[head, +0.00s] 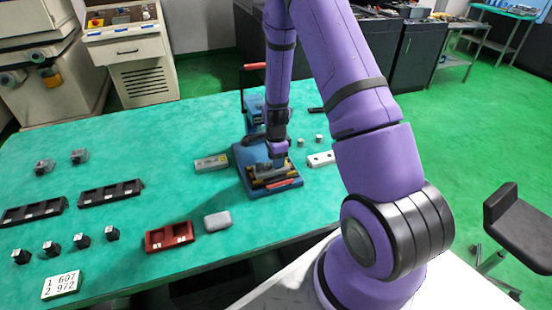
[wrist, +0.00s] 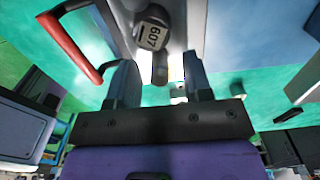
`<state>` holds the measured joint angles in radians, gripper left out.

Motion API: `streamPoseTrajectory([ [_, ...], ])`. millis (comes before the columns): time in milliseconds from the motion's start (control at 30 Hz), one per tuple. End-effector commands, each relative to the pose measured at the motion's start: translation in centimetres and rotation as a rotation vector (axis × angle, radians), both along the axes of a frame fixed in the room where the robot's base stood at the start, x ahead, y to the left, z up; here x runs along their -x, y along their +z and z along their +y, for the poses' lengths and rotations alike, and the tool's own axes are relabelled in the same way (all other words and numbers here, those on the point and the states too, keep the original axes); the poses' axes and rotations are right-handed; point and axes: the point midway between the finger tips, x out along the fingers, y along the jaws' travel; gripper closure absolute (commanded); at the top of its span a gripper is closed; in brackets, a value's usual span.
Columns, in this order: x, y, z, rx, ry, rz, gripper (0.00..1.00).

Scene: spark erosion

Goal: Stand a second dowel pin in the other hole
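My gripper (head: 278,156) points down over the blue fixture base (head: 290,186) in the head view. In the wrist view its two fingers (wrist: 158,76) stand apart, with clear space on both sides of a short grey cylinder (wrist: 160,70) seen between or beyond them. A dark round part labelled 607 (wrist: 154,34) is above that cylinder. I cannot tell whether the cylinder is a dowel pin. No hole is clearly visible; the arm and gripper hide part of the fixture. Two small grey round pieces (head: 309,140) stand on the mat right of the gripper.
A red tray (head: 168,238), a grey block (head: 217,221), black trays (head: 110,192) and several black cubes are at left.

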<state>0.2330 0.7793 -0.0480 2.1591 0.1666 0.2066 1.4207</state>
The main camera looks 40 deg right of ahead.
Motion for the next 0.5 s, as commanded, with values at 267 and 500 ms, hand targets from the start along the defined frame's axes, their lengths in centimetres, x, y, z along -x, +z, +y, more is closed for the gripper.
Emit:
streamPoseTrajectory([
  [267, -0.1, 1.0, 0.0, 0.002, 0.000, -0.003, 0.54],
  [500, -0.1, 4.9, 0.0, 0.002, 0.001, -0.005, 0.54],
])
